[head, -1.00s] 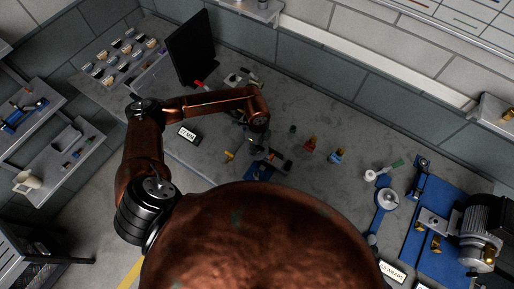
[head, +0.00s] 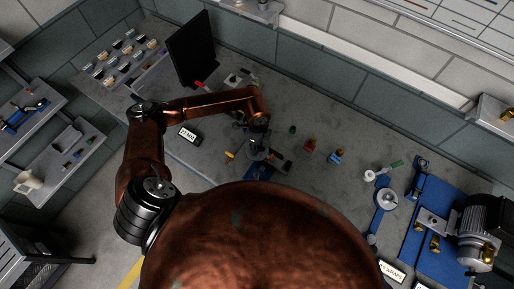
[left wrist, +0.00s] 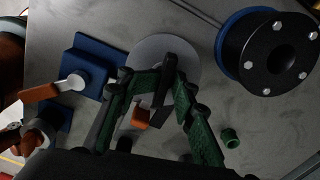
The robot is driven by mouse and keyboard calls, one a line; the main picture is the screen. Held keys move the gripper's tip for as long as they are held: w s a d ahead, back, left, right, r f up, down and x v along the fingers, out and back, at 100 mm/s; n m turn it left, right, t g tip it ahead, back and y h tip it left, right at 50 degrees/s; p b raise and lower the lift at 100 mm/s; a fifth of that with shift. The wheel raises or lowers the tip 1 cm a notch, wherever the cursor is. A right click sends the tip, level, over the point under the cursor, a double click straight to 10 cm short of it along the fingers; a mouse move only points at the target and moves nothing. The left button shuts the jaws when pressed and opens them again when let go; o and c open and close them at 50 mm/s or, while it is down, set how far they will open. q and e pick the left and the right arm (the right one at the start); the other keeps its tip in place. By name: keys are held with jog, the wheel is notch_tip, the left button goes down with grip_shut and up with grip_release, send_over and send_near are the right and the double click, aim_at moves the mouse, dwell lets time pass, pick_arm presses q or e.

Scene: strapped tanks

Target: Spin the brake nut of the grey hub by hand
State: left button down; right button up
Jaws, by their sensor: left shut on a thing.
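In the left wrist view a grey disc, seemingly the grey hub (left wrist: 181,47), lies behind my fingertips. My left gripper (left wrist: 163,82), with green fingers, is closed in front of it on a dark piece (left wrist: 162,97), which looks like the brake nut. The fingers hide much of it, and an orange end (left wrist: 141,117) shows below. In the head view my left gripper (head: 257,139) is small and dark over the grey hub (head: 259,153), close to a blue base (head: 258,173). My right gripper is not in view.
A blue block (left wrist: 84,62) with an orange handle (left wrist: 40,93) stands left of the gripper. A black bolted drum (left wrist: 272,55) is at upper right, and a small green ring (left wrist: 230,138) lies nearby. A dark upright panel (head: 191,47) stands behind my arm.

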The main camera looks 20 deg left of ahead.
pick_arm(q)
jog(key=shift+w+r+n+p, duration=0.15)
jog(key=shift+w+n+p, duration=0.25)
jog(key=shift+n, duration=0.5)
jog(key=shift+r+n+p, duration=0.1)
jog(key=shift+n+p, duration=0.4)
jog(key=shift+n, duration=0.2)
jog(key=shift+n+p, duration=0.3)
jog(key=shift+n, duration=0.4)
